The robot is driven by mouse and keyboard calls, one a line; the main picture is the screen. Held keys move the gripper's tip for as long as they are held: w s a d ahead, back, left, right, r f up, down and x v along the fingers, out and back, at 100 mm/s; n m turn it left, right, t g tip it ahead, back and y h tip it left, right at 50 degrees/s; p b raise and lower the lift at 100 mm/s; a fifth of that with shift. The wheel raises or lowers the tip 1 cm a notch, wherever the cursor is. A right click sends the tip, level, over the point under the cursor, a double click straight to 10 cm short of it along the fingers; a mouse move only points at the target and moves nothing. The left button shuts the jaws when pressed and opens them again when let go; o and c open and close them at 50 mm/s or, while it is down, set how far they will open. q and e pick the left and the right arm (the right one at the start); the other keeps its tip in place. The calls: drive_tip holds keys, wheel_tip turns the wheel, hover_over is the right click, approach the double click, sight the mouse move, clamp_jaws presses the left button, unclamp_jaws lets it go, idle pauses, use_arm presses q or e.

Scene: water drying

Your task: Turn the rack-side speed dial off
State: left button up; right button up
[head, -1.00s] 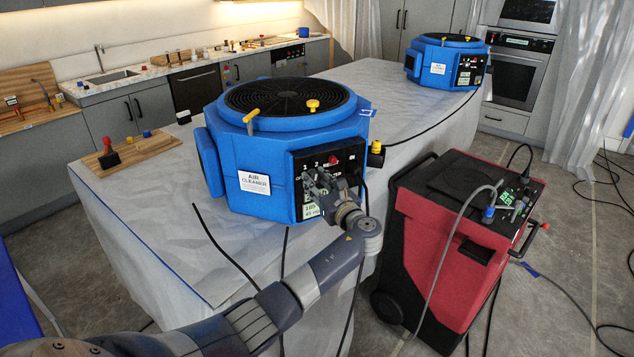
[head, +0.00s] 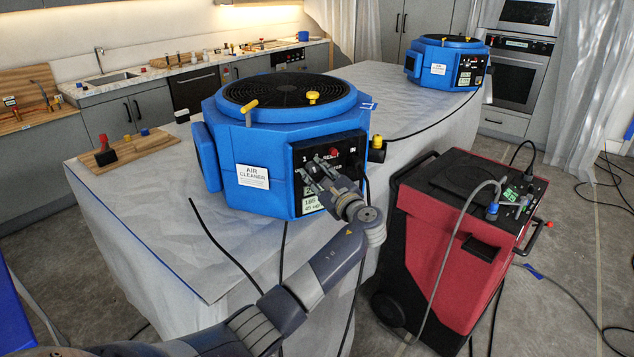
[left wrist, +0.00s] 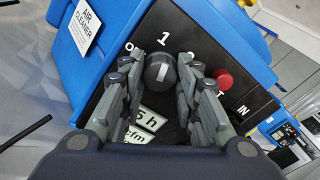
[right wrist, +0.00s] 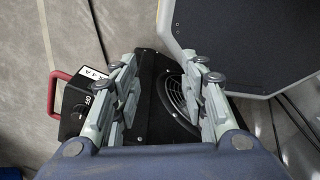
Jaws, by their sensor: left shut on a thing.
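The near blue air cleaner (head: 250,135) stands on the covered table. Its black control panel (head: 345,150) faces the right front. In the left wrist view a round dark dial (left wrist: 160,72) with a pale pointer line sits on this panel. The line points roughly toward the printed "1"; the lettering to its left is partly hidden. My left gripper (head: 315,175) is at the panel, its fingers shut on the dial from both sides. The fingers hide the dial in the head view. My right gripper (right wrist: 160,68) is open and empty, above a black machine with a round fan grille.
A red button (left wrist: 224,77) sits close to the left fingers. A yellow-topped fitting (head: 377,143) juts from the cleaner's right side. A second blue air cleaner (head: 447,62) stands farther back. A red and black wheeled machine (head: 460,250) stands right of the table, with cables on the floor.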

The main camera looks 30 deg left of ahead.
use_arm(q)
drive_tip(key=n+b, duration=1.1)
drive_tip(key=shift+f, duration=0.2)
drive_tip(key=shift+r+n+b, duration=0.2)
drive_tip(key=shift+n+b, duration=1.5)
drive_tip(key=o, duration=1.1)
drive_tip(key=shift+r, duration=0.1)
drive_tip(key=shift+c, duration=0.2)
drive_tip(key=v, duration=1.2)
